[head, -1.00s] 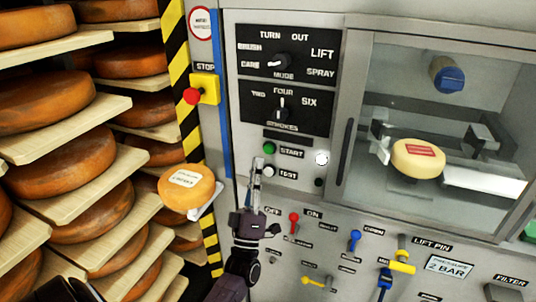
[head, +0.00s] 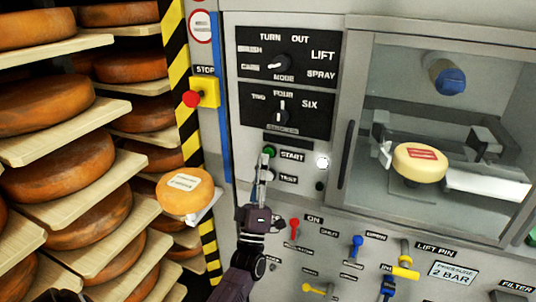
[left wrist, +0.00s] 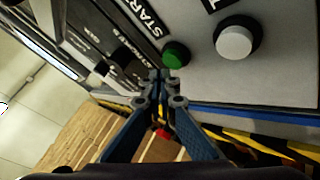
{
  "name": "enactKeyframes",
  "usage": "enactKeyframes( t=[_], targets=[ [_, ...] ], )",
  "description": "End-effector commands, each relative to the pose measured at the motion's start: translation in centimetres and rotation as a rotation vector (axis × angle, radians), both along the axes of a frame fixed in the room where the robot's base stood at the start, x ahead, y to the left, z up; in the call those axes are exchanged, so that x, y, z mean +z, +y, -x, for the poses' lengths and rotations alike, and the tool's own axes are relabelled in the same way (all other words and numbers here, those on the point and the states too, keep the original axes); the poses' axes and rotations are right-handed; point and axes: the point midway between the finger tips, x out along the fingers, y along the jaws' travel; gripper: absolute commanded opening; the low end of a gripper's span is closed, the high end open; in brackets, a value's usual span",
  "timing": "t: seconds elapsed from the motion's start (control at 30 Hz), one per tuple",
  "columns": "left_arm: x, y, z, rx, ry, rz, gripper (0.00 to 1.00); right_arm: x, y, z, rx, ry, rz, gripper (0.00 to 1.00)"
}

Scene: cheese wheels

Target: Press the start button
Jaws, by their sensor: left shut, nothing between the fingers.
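The green start button (head: 269,151) sits on the machine's front panel, left of the START label (head: 292,156). My left gripper (head: 264,160) is shut and empty, with its fingertips just below the green button in the head view. In the left wrist view the green button (left wrist: 175,55) is right at the closed fingertips (left wrist: 160,76). I cannot tell whether they touch it. The white test button (left wrist: 236,40) lies to its right there and is partly hidden behind my fingers in the head view. My right gripper is not in view.
A red stop button (head: 191,99) on a yellow box is at upper left. Mode and stroke dials (head: 278,64) are above. Colored levers (head: 356,245) are below. A glass-fronted chamber (head: 440,120) holds a cheese wheel. Cheese racks (head: 70,130) fill the left side.

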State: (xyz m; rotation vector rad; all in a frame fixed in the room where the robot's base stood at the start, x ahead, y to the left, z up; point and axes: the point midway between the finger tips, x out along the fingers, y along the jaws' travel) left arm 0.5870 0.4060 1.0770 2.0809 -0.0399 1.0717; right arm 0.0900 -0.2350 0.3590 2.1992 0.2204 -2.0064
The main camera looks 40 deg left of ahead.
Motion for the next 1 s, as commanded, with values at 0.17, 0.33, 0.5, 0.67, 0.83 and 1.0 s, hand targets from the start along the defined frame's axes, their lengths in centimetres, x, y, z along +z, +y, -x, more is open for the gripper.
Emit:
enactKeyframes(
  t=[0.17, 0.33, 0.5, 0.67, 0.83, 1.0],
  targets=[
    [0.0, 0.0, 0.01, 0.0, 0.0, 0.0, 0.0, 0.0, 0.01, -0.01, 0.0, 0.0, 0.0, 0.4],
    [-0.01, -0.01, 0.01, 0.0, 0.0, 0.0, 0.0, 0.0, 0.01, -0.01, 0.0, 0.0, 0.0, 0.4],
    [-0.01, -0.01, 0.01, 0.0, 0.0, 0.0, 0.0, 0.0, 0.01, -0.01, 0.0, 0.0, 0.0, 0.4],
    [-0.01, -0.01, 0.01, 0.0, 0.0, 0.0, 0.0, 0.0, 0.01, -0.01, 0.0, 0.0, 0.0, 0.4],
    [-0.04, 0.02, -0.07, 0.0, 0.0, 0.0, 0.0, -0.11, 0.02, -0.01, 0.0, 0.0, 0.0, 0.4],
    [-0.07, 0.14, -0.62, 0.0, -0.001, 0.0, 0.0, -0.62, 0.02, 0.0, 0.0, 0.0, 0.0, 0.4]
  ],
)
